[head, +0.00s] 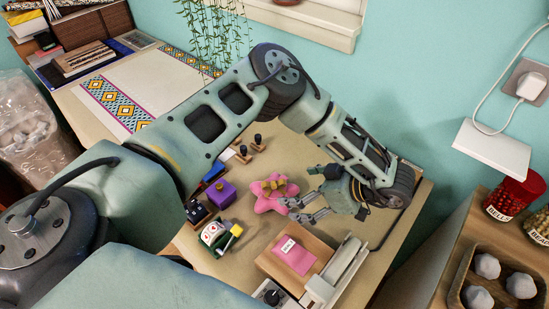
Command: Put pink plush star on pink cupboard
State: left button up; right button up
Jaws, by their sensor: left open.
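The pink plush star (266,204) lies on the wooden table (385,245), with a small yellow part showing on its top. My left gripper (292,208) reaches in from the right with its fingers open, at the star's right edge. The fingers overlap the star's edge in the picture, and I cannot tell whether they touch it. I cannot make out a pink cupboard in this view. My right gripper is not in view.
Left of the star is a purple box (221,193); below it is a green-and-white toy (214,235). A wooden tray with a pink card (294,257) and a white device (335,272) stand in front. A side unit (440,262) bears red-lidded jars and a tray of grey lumps.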

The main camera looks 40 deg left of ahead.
aim_at(285, 188)
pick_arm(q)
jog(key=b+x, duration=0.1)
jog(key=x, duration=0.6)
jog(key=shift+a, duration=0.3)
jog(key=c, duration=1.1)
